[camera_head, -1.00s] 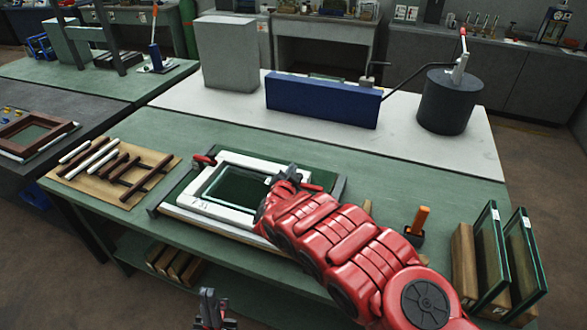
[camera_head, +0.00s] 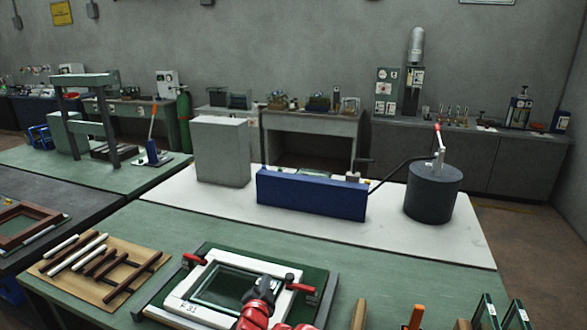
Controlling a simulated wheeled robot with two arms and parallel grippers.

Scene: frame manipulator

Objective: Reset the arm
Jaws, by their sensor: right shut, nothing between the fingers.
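My right arm comes in from the bottom edge, with only its red end part showing. My right gripper (camera_head: 268,284) is small and partly hidden in this view, shut and empty, over the near right part of a white frame (camera_head: 190,290). The frame is marked "F 31" and lies around a dark glass pane (camera_head: 222,284) in a green fixture with grey side rails. I cannot tell whether the gripper touches the frame. My left gripper is out of view.
Red-handled clamps sit at the fixture's far left (camera_head: 194,260) and far right (camera_head: 301,288). A board (camera_head: 128,292) with brown and white strips lies left. Behind stand a blue box (camera_head: 311,194) and a dark cylinder (camera_head: 432,193). Glass panes (camera_head: 486,312) stand at lower right.

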